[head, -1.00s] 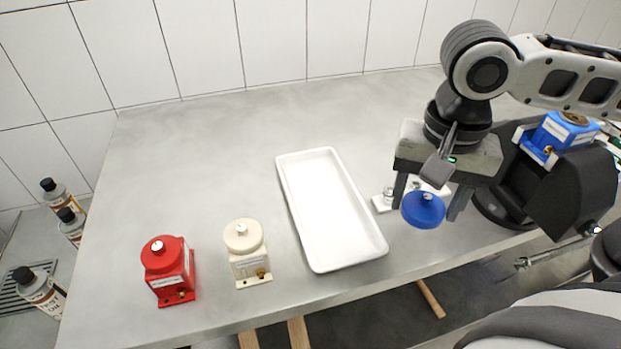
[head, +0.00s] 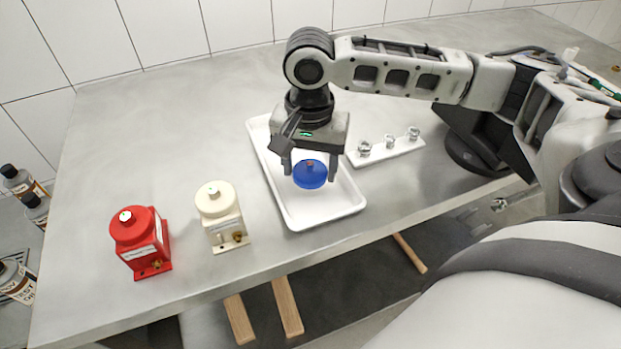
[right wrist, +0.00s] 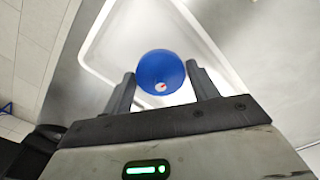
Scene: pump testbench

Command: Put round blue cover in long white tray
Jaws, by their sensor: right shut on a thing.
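The round blue cover (head: 309,181) is between the fingers of my right gripper (head: 310,175), which is shut on it. The cover also shows between the fingertips in the right wrist view (right wrist: 160,73). The long white tray (head: 312,211) lies on the table, and the cover and gripper are over its inside. How high the cover is above the tray floor is hard to tell. The gripper and arm hide part of the tray's far end. In the right wrist view the tray (right wrist: 112,35) shows behind the cover. My left gripper is not in view.
A red pump part (head: 140,243) and a cream one (head: 219,216) stand left of the tray on the grey table (head: 180,120). A white strip with metal fittings (head: 390,149) lies right of the tray. Bottles (head: 22,182) stand at far left. The table's back left is clear.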

